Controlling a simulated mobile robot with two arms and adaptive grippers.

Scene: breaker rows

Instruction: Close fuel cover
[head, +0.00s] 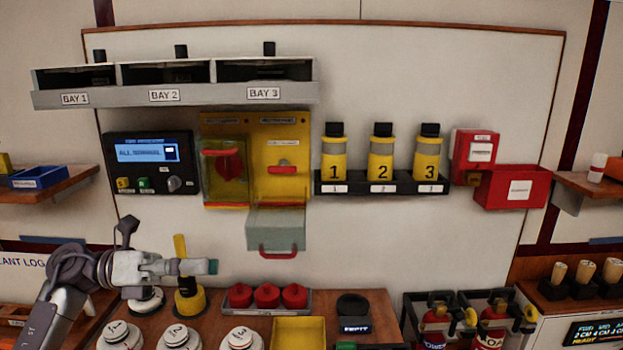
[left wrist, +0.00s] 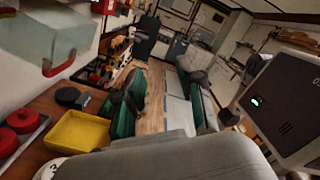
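A yellow panel (head: 256,150) on the wall has two switch stations with labels too small to read. Its left station has a clear cover (head: 222,170) standing upright over a red handle. Its right station shows a red switch handle (head: 282,170) uncovered, and its cover (head: 276,230) hangs open below, with a red pull handle at its lower edge. That cover also shows at upper left in the left wrist view (left wrist: 45,35). My left gripper (head: 212,266) is below and left of the open cover, apart from it. Its green-padded fingers are spread and empty in the left wrist view (left wrist: 160,85).
A bench below holds red knobs (head: 267,295), a yellow tray (head: 299,332), white round pieces and a yellow upright lever (head: 182,255) near my left gripper. Numbered yellow cylinders (head: 381,157) stand in a rack right of the panel. Bay shelves (head: 175,92) jut out above.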

